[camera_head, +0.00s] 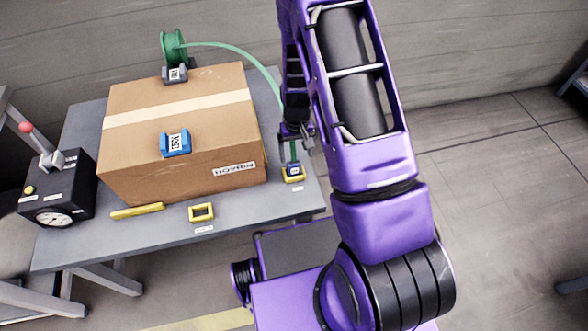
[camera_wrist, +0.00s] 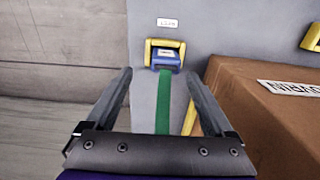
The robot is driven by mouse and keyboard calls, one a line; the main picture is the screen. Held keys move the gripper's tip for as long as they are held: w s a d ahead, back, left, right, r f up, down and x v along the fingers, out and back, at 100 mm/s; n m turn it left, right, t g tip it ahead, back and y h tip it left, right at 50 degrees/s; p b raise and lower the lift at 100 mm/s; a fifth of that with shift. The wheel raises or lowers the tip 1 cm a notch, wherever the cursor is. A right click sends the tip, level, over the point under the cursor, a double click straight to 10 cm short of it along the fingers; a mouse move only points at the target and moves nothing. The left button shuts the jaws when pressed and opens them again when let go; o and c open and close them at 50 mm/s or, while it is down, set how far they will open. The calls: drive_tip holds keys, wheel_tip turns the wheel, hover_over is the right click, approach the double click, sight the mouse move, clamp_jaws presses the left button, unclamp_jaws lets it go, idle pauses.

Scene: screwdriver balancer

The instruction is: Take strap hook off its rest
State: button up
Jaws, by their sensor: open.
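The strap hook (camera_head: 293,170) is a small blue block with a label and a green strap end, sitting in a yellow rest (camera_head: 291,179) at the table's right front corner. In the wrist view, the blue hook (camera_wrist: 166,58) lies ahead of my gripper, inside the yellow rest (camera_wrist: 148,52), with the green strap (camera_wrist: 163,105) running from it toward me. My gripper (camera_wrist: 159,75) is open and empty, its fingers to either side of the strap and short of the hook. In the head view, my gripper (camera_head: 298,137) is just behind and above the hook, partly hidden by my arm.
A large cardboard box (camera_head: 150,177) fills most of the table (camera_head: 160,250), close beside the hook. A blue clip (camera_head: 175,143) and a grey clip (camera_head: 174,73) sit on it. A green spool (camera_head: 172,45), a second yellow frame (camera_head: 201,212), a yellow bar (camera_head: 137,211) and a gauge box (camera_head: 55,200) are around it.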

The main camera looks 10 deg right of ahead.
sight(294, 162)
drive_tip(key=shift+s+a+f, duration=0.1)
drive_tip(key=shift+a+f, duration=0.1)
drive_tip(key=shift+f, duration=1.35)
drive_tip(key=shift+s+a+f, duration=0.1)
drive_tip(key=shift+a+f, duration=0.1)
drive_tip(key=shift+f, duration=1.35)
clamp_jaws()
